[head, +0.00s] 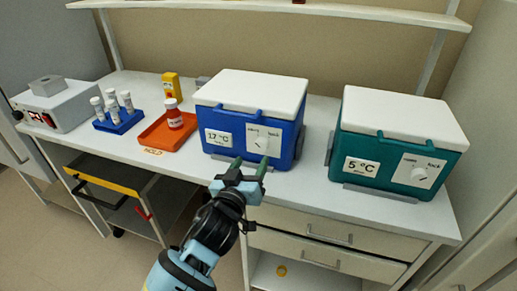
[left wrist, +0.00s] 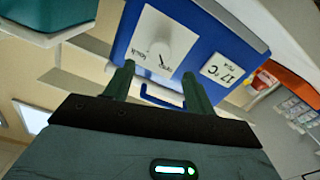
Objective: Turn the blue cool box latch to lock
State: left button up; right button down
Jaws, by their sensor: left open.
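The blue cool box (head: 222,118) with a white lid stands on the bench in the head view, its front marked 17 °C. Its latch (head: 262,141) is a round white knob on a white label at the front's right side. In the left wrist view the latch (left wrist: 160,50) shows upside down, with a dark pointer line on it. My left gripper (head: 250,164) is open in front of the label; its two green fingers (left wrist: 158,74) stand either side of the knob in the wrist view. Contact cannot be told. My right gripper is out of view.
A teal cool box (head: 349,147) marked 5 °C stands to the right with its own knob. Drawers (head: 330,240) are below.

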aim_at(260, 147)
pick_arm(q)
jog(key=shift+x, duration=3.65)
jog(key=c, duration=1)
